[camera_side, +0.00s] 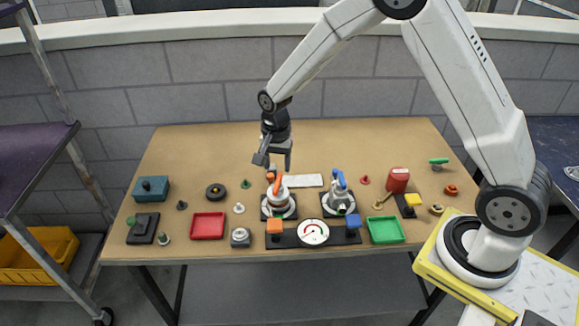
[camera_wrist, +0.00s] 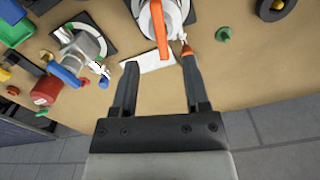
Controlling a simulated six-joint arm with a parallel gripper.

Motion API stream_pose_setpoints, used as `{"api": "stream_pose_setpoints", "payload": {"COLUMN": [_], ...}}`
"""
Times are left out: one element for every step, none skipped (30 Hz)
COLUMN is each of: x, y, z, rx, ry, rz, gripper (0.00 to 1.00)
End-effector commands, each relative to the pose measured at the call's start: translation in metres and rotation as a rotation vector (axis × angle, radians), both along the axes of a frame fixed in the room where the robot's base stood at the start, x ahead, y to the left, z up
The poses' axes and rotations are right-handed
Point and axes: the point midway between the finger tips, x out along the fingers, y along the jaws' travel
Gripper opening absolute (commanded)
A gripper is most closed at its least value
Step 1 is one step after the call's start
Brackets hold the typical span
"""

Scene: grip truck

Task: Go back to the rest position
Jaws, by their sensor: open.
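My gripper (camera_side: 274,161) hangs over the back middle of the table, just behind the orange-handled valve (camera_side: 279,196). In the wrist view my gripper (camera_wrist: 158,82) has its two dark fingers spread apart, with nothing held between them. The orange handle (camera_wrist: 159,28) lies ahead of the fingertips. A small orange-tipped object (camera_wrist: 186,49) shows beside the right fingertip; whether they touch I cannot tell.
The table (camera_side: 340,140) carries a blue-handled valve (camera_side: 340,195), a white plate (camera_side: 303,181), a red tray (camera_side: 207,226), a green tray (camera_side: 386,230), a gauge (camera_side: 313,233) and a red container (camera_side: 397,180). The table's back strip is mostly clear.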

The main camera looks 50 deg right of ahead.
Motion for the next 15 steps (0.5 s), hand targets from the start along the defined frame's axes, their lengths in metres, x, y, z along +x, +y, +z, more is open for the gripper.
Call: {"api": "stream_pose_setpoints", "payload": {"x": [-0.001,-0.003,-0.005,-0.007,-0.009,-0.013,-0.016,-0.02,-0.026,-0.03,-0.035,-0.042,-0.048,-0.054,-0.062], "y": [0.0,0.0,0.0,0.0,0.0,0.0,-0.001,-0.001,-0.001,-0.001,-0.001,-0.001,-0.001,-0.002,-0.002], "z": [0.002,0.003,0.005,0.006,0.008,0.011,0.014,0.017,0.02,0.024,0.027,0.031,0.034,0.037,0.041], "rx": [0.0,0.0,0.0,0.0,-0.001,-0.001,-0.001,-0.002,-0.003,-0.005,-0.007,-0.009,-0.012,-0.015,-0.019], "ry": [-0.002,-0.004,-0.008,-0.012,-0.015,-0.021,-0.027,-0.032,-0.04,-0.047,-0.054,-0.064,-0.072,-0.079,-0.09], "rz": [0.01,0.018,0.033,0.048,0.063,0.09,0.113,0.138,0.175,0.205,0.238,0.283,0.318,0.354,0.403], "gripper": [0.59,0.59,0.59,0.59,0.59,0.59,0.59,0.59,0.59,0.59,0.59,0.59,0.59,0.59,0.59]}}
